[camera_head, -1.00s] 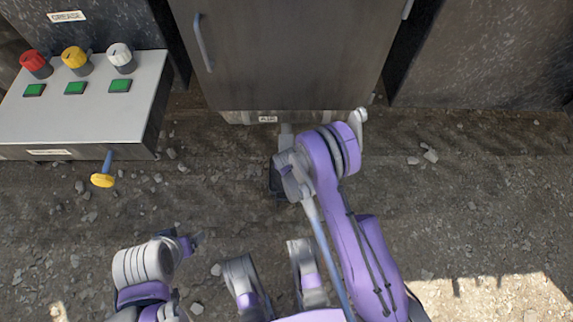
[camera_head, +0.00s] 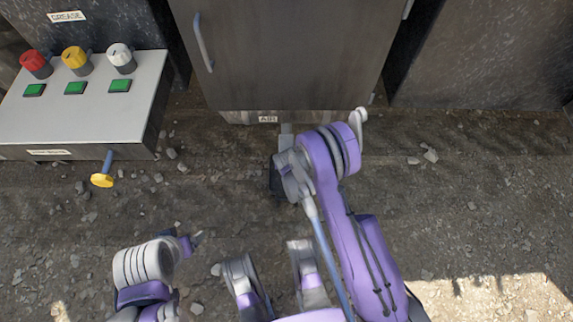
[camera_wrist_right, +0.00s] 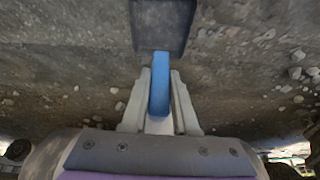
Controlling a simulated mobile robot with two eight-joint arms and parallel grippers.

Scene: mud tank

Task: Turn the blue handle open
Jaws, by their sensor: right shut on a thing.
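The blue handle (camera_wrist_right: 160,82) is a narrow blue bar in the middle of the right wrist view. My right gripper (camera_wrist_right: 160,88) has its two grey fingers on either side of the bar and is shut on it. In the head view, my right wrist and arm hide this handle and the fingertips. My left gripper (camera_head: 195,240) is low on the left over the gravel, away from the handle. It is too small there to tell whether its jaws are apart.
A grey cabinet (camera_head: 290,60) with a label (camera_head: 267,119) at its base stands behind my right arm. A control box (camera_head: 80,110) with knobs, green buttons and a yellow-ended lever (camera_head: 103,180) is at left. Open gravel lies at right.

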